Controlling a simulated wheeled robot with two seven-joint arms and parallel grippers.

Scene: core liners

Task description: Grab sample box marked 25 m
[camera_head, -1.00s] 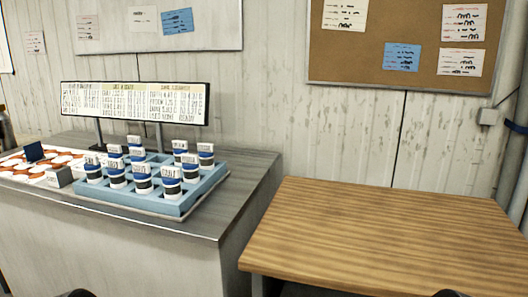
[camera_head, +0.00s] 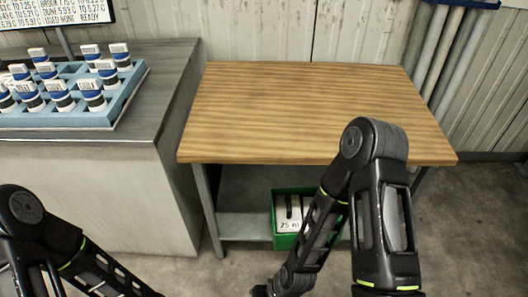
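A green box (camera_head: 285,242) stands on the lower shelf under the wooden table. A white face inside it reads "25 m" (camera_head: 289,226), with dark upright shapes above it. My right forearm hangs in front of the box and hides its right part. My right arm bends at the elbow above the table's front edge and runs down to the bottom of the picture. My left arm comes in at the lower left and leaves through the bottom edge. Neither gripper's fingers show.
The wooden table top (camera_head: 300,100) is bare. A grey counter (camera_head: 165,85) on the left bears a blue tray (camera_head: 125,95) of several white-capped jars. Table legs flank the lower shelf (camera_head: 245,225). Vertical pipes (camera_head: 440,60) stand at the back right. The floor at right is clear.

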